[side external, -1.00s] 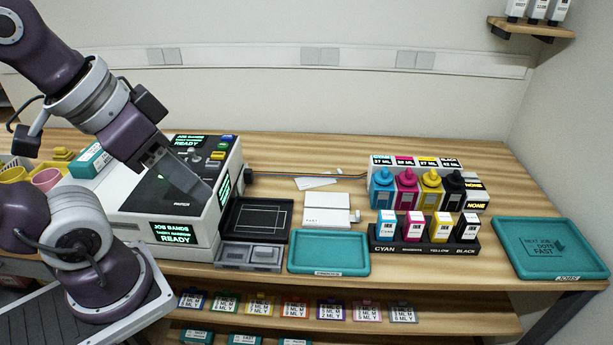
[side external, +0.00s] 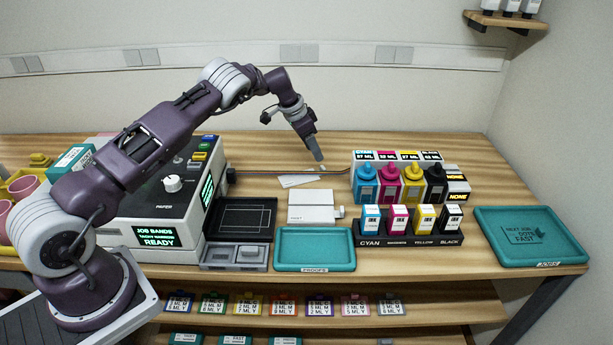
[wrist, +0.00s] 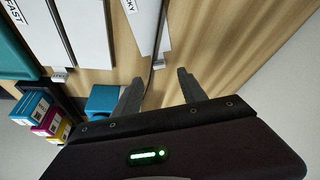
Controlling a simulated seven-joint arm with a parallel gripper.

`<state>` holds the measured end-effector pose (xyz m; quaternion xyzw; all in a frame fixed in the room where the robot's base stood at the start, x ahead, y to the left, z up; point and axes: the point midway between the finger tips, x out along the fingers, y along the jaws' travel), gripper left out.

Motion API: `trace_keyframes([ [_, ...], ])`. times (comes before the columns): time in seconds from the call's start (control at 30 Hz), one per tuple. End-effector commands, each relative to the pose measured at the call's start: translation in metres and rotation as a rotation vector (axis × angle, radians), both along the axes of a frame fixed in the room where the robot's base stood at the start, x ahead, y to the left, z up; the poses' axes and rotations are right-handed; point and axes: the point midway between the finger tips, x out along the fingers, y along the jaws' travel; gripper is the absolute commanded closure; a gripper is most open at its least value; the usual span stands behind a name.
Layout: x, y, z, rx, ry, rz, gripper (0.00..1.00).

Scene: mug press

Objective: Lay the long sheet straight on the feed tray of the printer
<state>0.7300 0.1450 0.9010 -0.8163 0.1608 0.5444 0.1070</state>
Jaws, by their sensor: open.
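A thin white sheet (side external: 300,181) lies flat on the bench behind a thicker white stack (side external: 311,205). My gripper (side external: 320,158) points down above the bench, just behind and right of the sheet. In the wrist view, my gripper (wrist: 160,78) is open and empty, with the sheet beyond its fingertips. The printer (side external: 165,205) stands at the left, partly hidden by my arm. A black tray (side external: 213,220) with a white outline lies against its right side, empty.
A cable (side external: 270,171) runs behind the sheet from the printer to the ink bottles (side external: 389,185). Ink cartridges (side external: 412,219) stand in front of those. An empty teal tray (side external: 315,262) lies at the front edge. The bench behind the cable is clear.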

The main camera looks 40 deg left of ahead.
Motion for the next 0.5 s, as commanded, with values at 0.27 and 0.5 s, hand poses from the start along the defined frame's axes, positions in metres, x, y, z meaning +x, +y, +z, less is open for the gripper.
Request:
trace_keyframes([
  [0.27, 0.013, -0.007, -0.044, 0.005, 0.004, -0.011, 0.51],
  [0.5, 0.023, -0.011, -0.067, 0.002, 0.001, -0.008, 0.51],
])
